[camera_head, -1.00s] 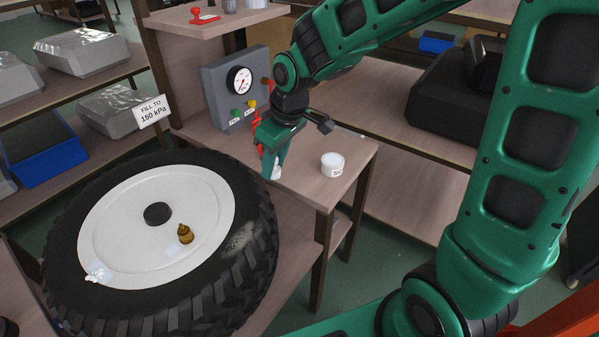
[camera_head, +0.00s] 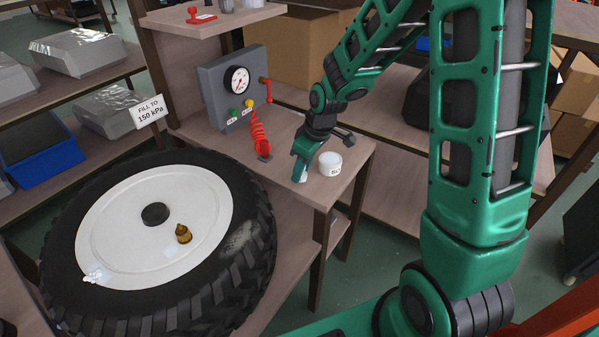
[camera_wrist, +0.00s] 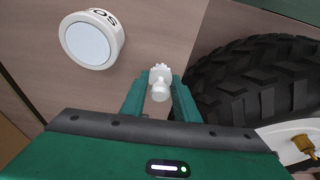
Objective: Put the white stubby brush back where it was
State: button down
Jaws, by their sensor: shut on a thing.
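The white stubby brush (camera_wrist: 159,84) is held between the two fingers of my gripper (camera_wrist: 160,92) in the wrist view, its bristle end pointing away from the palm. In the head view my gripper (camera_head: 299,172) is over the small wooden table, just left of a white round tub. Only a small white bit of the brush shows below the fingers there. I cannot tell whether the brush touches the table top.
The lettered white tub (camera_head: 330,163) stands near the table's (camera_head: 283,182) right edge and also shows in the wrist view (camera_wrist: 90,40). A gauge box (camera_head: 232,88) with a red coiled hose (camera_head: 259,135) stands behind. A large tyre (camera_head: 243,215) with a brass fitting (camera_head: 183,234) lies left.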

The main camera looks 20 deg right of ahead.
jog(key=shift+f, duration=0.45)
jog(key=c, duration=1.4)
grip_release()
jog(key=shift+f, duration=0.1)
jog(key=shift+o, duration=0.2)
jog(key=v, duration=1.2)
jog(key=s+d+r+m+g, duration=0.1)
jog(key=s+d+m, duration=0.3)
jog(key=s, duration=0.5)
jog(key=s+d+r+m+h, duration=0.1)
jog(key=s+d+m, duration=0.4)
jog(key=s, duration=0.5)
jog(key=s+d+r+m+g, duration=0.1)
jog(key=s+d+m, duration=0.3)
jog(key=s, duration=0.6)
jog(key=shift+d+r+m+g+h, duration=0.3)
jog(key=shift+d+r+m, duration=0.1)
jog(key=shift+d, duration=0.7)
